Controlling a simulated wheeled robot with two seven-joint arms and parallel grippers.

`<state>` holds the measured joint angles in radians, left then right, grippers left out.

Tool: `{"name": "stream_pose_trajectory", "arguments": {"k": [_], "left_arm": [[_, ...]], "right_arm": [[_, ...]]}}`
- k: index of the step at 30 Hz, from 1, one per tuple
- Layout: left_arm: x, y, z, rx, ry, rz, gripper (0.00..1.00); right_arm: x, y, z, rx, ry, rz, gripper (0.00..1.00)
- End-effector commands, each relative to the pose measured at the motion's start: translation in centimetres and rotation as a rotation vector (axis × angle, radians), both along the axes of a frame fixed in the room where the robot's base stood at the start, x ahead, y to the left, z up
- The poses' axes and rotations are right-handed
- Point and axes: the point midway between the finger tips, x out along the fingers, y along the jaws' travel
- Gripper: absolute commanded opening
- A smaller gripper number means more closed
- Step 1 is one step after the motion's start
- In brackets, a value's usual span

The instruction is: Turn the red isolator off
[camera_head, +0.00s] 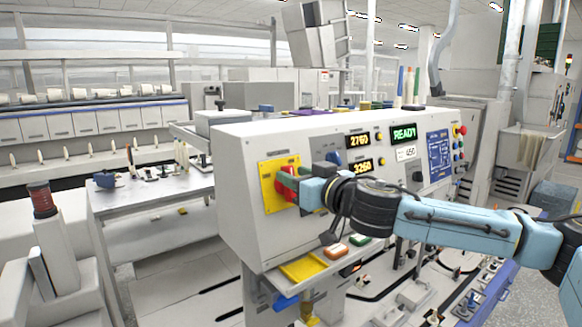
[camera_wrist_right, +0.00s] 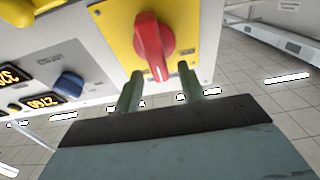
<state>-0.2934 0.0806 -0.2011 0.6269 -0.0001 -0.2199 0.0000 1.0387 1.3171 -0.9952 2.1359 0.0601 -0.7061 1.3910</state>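The red isolator (camera_head: 281,189) is a rotary handle on a yellow plate (camera_head: 267,172) on the front panel of a white machine. In the right wrist view, the red handle (camera_wrist_right: 150,42) points roughly down the picture, slightly tilted, with a white mark near its lower end. My right gripper (camera_head: 291,181) is in front of the plate and partly hides the handle. In the wrist view, its two green fingers (camera_wrist_right: 160,72) are apart, either side of the handle's lower end. Gaps show beside the handle, and no grip is visible. My left gripper is not in view.
The panel also carries a blue knob (camera_head: 333,158), lit number displays (camera_head: 358,140), a READY screen (camera_head: 404,133) and coloured buttons (camera_head: 461,131). A yellow pad (camera_head: 303,267) and an orange button (camera_head: 335,251) sit on the ledge below. A side table (camera_head: 150,196) stands left.

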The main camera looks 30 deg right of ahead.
Motion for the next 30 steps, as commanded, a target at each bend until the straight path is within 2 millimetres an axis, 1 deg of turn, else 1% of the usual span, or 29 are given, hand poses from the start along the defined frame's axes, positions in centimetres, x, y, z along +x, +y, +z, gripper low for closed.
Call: {"name": "stream_pose_trajectory", "arguments": {"k": [1, 3, 6, 16, 25, 30], "left_arm": [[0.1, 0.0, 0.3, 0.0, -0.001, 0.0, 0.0], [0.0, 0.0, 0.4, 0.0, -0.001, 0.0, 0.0], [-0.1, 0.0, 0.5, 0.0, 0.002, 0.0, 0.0], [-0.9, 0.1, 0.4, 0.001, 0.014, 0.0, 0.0], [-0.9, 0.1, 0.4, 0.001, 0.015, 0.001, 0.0], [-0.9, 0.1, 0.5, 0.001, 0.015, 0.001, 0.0]], "right_arm": [[0.7, 0.0, 0.2, 0.002, -0.001, -0.001, 0.4], [1.4, 0.1, 0.1, 0.002, 0.0, -0.001, 0.4], [2.0, 0.1, 0.1, 0.0, 0.0, 0.0, 0.4], [2.2, 0.1, 0.0, -0.001, 0.0, -0.001, 0.4], [2.2, 0.1, 0.0, 0.0, 0.0, -0.001, 0.01], [2.2, 0.1, 0.0, -0.004, 0.001, 0.0, 0.0]]}}
